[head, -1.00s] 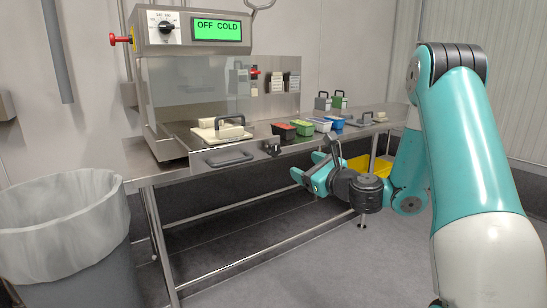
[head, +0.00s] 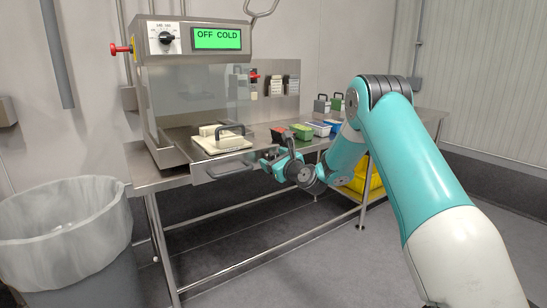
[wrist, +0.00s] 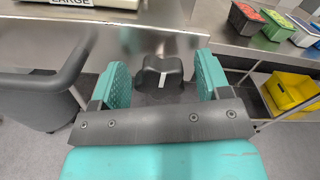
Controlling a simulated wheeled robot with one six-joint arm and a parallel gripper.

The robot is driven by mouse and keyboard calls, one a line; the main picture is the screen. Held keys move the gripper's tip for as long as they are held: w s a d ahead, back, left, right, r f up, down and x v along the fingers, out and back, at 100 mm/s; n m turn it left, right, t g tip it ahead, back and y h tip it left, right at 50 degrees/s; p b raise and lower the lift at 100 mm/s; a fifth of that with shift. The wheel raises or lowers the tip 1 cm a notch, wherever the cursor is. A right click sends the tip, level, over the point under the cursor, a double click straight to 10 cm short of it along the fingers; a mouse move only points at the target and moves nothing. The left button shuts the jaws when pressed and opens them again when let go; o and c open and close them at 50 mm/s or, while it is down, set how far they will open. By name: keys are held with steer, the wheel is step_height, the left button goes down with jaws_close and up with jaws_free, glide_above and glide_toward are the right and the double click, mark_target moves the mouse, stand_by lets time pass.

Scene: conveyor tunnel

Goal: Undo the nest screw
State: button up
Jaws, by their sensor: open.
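The nest screw is a black lobed knob (wrist: 160,75) with a white mark, on the steel front below the machine. In the wrist view it sits between the two teal finger pads of my gripper (wrist: 163,82). My gripper is open, with a gap showing on each side of the knob. I cannot tell how deep the knob sits between the fingers. In the head view my gripper (head: 271,161) is at the right end of the drawer front (head: 222,165) and hides the knob.
A dark bar handle (wrist: 45,95) lies close left of my gripper. A cream nest plate (head: 222,142) with a handle sits above the drawer. Coloured trays (wrist: 283,25) stand on the bench to the right. A yellow bin (wrist: 292,92) is below; a waste bin (head: 70,225) stands left.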

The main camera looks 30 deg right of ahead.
steer(key=shift+w, duration=0.3)
steer(key=c, duration=0.9)
